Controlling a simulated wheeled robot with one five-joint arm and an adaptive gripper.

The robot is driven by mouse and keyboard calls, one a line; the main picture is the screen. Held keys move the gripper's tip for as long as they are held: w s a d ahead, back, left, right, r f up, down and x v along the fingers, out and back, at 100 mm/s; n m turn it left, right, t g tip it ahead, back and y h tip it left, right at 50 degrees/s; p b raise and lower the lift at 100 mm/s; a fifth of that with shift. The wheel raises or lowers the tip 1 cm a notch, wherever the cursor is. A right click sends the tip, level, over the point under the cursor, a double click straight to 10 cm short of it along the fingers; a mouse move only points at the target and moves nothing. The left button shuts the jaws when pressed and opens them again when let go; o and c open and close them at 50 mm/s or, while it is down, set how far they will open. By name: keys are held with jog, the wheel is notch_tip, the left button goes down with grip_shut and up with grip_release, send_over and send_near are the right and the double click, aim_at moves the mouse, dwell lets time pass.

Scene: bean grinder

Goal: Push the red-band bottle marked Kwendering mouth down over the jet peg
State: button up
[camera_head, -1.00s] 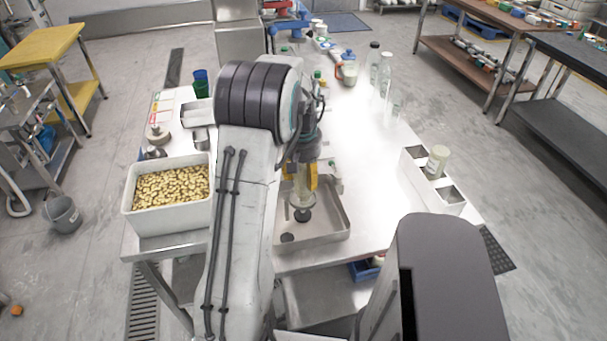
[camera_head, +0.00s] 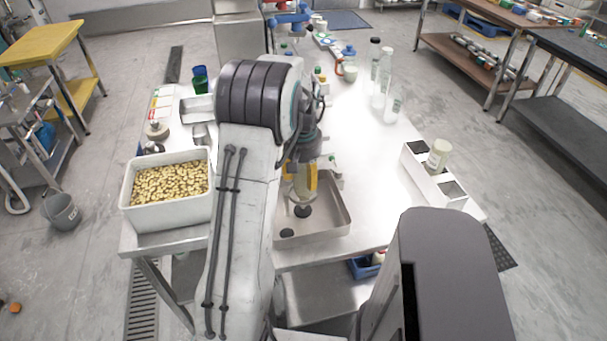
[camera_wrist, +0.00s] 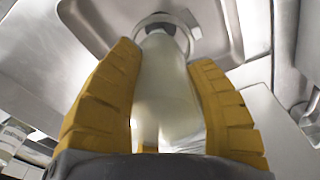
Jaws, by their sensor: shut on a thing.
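My gripper (camera_head: 301,184) is shut on a pale translucent bottle (camera_wrist: 168,85), with one yellow finger on each side of it. The bottle's narrow end points down toward the shallow metal tray (camera_head: 338,222). No red band or lettering can be read on it. A round black peg (camera_head: 302,212) shows in the tray just below the bottle, and another black peg (camera_head: 287,233) stands nearer the front. In the wrist view, a pale ring shows around the bottle's far end. I cannot tell whether the bottle touches the peg.
A white bin of beans (camera_head: 166,212) stands left of the tray. A white rack (camera_head: 420,172) holding another pale bottle (camera_head: 438,155) stands at the right. Clear bottles (camera_head: 384,72) stand farther back. The table's middle right is clear.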

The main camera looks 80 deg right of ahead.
jog(key=shift+f+b, duration=0.9)
jog(key=shift+f, duration=0.2)
jog(key=shift+d, duration=0.1)
dwell(0.7)
jog(key=o, duration=1.4)
jog(key=shift+a+r+p, duration=0.2)
jog(key=shift+r+p, duration=1.1)
jog(key=shift+r, duration=0.45)
jog(key=shift+a+r+p, duration=0.15)
jog(key=shift+r+p, duration=1.15)
jog(key=shift+r, duration=0.45)
